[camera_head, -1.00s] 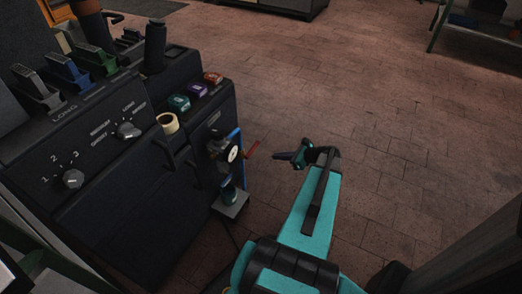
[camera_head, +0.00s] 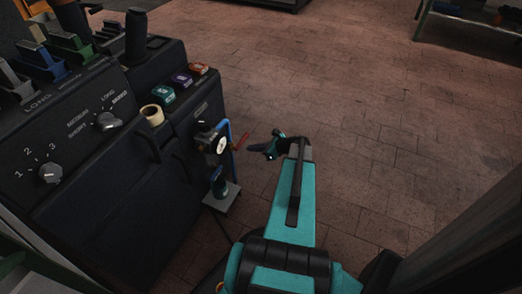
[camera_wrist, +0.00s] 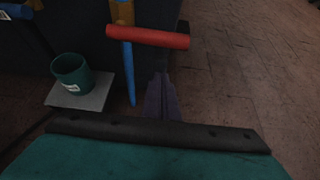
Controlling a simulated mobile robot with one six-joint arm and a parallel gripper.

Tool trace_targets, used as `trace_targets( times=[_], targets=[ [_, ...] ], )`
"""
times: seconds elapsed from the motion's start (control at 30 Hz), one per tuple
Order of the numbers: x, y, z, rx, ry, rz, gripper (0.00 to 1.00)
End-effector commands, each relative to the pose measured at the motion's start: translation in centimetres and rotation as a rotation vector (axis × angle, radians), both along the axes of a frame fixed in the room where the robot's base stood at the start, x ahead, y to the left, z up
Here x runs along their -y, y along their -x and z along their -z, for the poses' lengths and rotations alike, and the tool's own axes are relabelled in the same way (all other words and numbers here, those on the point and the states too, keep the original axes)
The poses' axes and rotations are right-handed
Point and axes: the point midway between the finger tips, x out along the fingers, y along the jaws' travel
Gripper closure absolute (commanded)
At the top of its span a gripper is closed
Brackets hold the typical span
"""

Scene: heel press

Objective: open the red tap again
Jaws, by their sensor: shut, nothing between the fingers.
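The red tap handle (camera_head: 241,142) sticks out to the right from beside a round white gauge (camera_head: 221,145) on the machine's side. In the wrist view the red handle (camera_wrist: 148,37) lies crosswise over a blue pipe (camera_wrist: 128,70), near the top. My gripper (camera_head: 252,148) is just right of the handle in the head view, its fingers pointing at the machine. In the wrist view the gripper fingers (camera_wrist: 163,88) are together and empty, below the handle's right half. I see no clear contact between fingers and handle.
A green cup-like part (camera_wrist: 72,73) sits on a grey plate (camera_wrist: 82,92) below the tap. The brick floor (camera_head: 350,120) at right is clear.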

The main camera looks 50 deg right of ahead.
Motion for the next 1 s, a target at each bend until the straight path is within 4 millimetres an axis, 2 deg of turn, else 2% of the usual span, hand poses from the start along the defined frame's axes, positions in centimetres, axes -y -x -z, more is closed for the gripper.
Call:
trace_targets(
  times=[0.07,0.13,0.3,0.53,1.0],
  targets=[
    [-0.2,-1.1,0.9,0.001,-0.001,-0.002,1.0],
    [-0.3,-1.0,-0.3,0.001,0.002,0.001,1.0],
    [-0.3,-1.2,-1.8,0.001,0.002,0.001,1.0],
    [-0.4,-1.5,-3.2,0.001,0.0,0.002,1.0],
    [-0.3,-1.5,-3.5,0.0,0.0,0.002,1.0]
  ],
)
